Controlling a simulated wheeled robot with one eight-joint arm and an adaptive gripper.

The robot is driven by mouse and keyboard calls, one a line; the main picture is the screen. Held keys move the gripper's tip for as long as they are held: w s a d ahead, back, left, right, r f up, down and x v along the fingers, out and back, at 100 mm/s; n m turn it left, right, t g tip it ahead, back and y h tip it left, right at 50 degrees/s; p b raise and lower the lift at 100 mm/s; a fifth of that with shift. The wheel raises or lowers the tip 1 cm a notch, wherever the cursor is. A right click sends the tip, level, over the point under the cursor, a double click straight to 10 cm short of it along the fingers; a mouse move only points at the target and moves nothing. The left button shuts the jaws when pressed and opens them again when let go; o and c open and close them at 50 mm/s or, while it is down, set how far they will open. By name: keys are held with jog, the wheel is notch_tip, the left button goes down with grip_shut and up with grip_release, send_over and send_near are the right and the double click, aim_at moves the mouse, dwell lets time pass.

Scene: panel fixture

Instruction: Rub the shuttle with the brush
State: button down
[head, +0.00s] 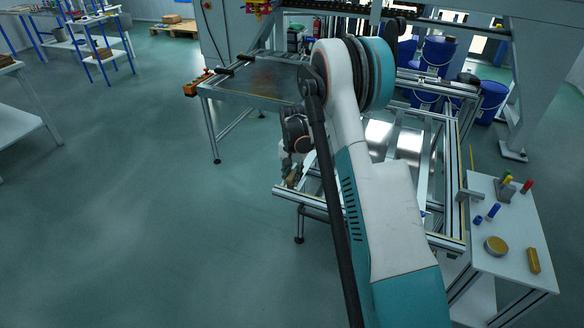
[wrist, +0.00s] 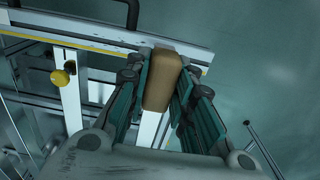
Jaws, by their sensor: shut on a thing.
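My gripper (wrist: 160,92) is shut on a brown, rounded block, which I take to be the brush (wrist: 162,80). Its fingers press on both long sides of it. No bristles show, and its underside is hidden. In the head view my gripper (head: 289,172) is small, left of my arm, by the near left corner of the metal panel frame (head: 452,243). The wrist view shows the brush over or beside a frame rail (wrist: 110,38); I cannot tell whether they touch. I cannot clearly pick out the shuttle; my arm covers part of the frame.
A yellow knob (wrist: 60,78) sits by the rail in the wrist view. A white side table (head: 515,228) at right holds a round yellow tin (head: 496,246) and several small items. A metal table (head: 262,82) stands behind.

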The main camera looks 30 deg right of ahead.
aim_at(293, 174)
jog(key=shift+r+p, duration=0.65)
jog(key=shift+r, duration=0.95)
